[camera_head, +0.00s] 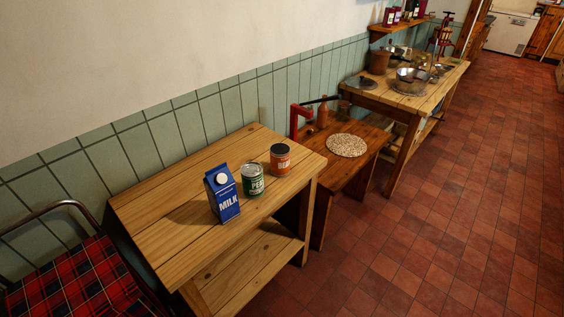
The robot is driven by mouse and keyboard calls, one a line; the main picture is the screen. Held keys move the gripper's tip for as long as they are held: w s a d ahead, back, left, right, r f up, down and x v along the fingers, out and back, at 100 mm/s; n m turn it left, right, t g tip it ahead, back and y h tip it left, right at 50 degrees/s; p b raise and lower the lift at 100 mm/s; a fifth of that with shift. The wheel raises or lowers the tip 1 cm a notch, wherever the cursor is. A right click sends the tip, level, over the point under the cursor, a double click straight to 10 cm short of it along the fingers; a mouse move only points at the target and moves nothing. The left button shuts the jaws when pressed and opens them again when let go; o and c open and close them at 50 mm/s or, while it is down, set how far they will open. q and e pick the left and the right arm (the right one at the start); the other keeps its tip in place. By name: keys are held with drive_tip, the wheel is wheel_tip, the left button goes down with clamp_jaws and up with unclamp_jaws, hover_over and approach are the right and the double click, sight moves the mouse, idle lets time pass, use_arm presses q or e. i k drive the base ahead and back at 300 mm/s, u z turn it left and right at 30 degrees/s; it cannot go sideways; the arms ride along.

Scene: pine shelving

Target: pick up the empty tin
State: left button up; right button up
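Two small tins stand upright on the pine shelf unit's top (175,188). One is a green tin (252,182) with a pale band, and its top looks light grey. The other is an orange tin (280,160) with a dark top, just behind and to the right of the green one. I cannot tell from here which tin is empty. Neither of my grippers is in view, and nothing is touching the tins.
A blue milk carton (222,194) stands left of the green tin. A lower slatted shelf (240,268) is below. A darker bench (358,172) with a round speckled mat (347,145) adjoins on the right. A tartan chair (75,280) is at left. Tiled floor (430,220) at right is clear.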

sight(280, 153)
drive_tip(key=z, duration=1.75)
drive_tip(key=i, duration=2.9)
drive_tip(key=u, duration=2.7)
